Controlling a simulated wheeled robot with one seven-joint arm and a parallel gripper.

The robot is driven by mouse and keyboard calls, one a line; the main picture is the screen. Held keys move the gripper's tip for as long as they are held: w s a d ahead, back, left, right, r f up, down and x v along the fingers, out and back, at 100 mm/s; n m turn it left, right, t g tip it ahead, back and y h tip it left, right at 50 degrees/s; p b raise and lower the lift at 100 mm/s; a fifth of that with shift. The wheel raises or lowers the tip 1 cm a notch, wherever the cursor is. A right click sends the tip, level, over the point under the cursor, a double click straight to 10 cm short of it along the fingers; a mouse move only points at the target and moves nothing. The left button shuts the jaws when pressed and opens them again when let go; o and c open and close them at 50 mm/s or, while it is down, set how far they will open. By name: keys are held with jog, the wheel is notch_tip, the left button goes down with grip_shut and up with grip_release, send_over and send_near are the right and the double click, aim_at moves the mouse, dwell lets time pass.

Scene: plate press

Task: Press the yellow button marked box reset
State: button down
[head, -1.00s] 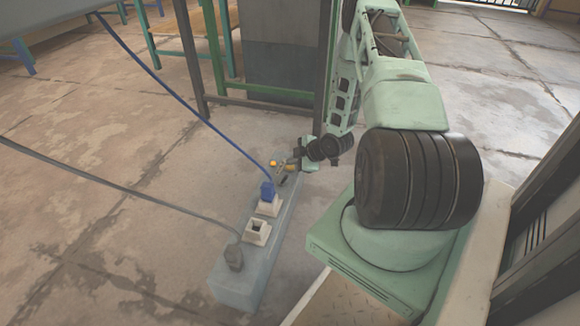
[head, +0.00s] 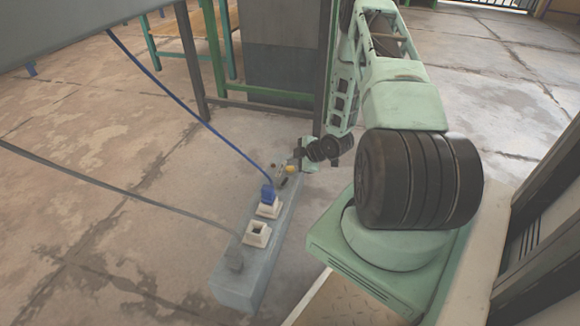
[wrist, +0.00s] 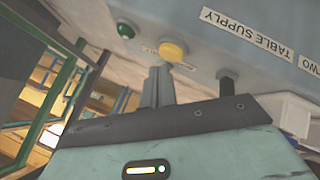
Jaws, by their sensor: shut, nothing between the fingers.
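The yellow button (wrist: 173,50) is a round cap on the grey-blue box face in the wrist view, beside a green button (wrist: 126,30). A small label by it is mostly hidden and I cannot read it. My gripper (wrist: 159,72) is shut and empty, its fingertips close below the yellow button; I cannot tell whether they touch. In the head view the box (head: 240,287) lies on the floor, and my gripper (head: 285,174) is at its far end. A small yellow spot there looks like the button (head: 291,169).
Green-framed furniture (head: 265,96) stands behind.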

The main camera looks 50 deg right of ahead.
aim_at(294, 170)
jog(key=shift+r, duration=0.25)
notch_tip(294, 170, up, 5)
jog(key=p, duration=0.4)
jog(key=shift+p, duration=0.3)
jog(key=shift+f, duration=0.1)
jog(key=shift+s, duration=0.1)
dwell(0.6)
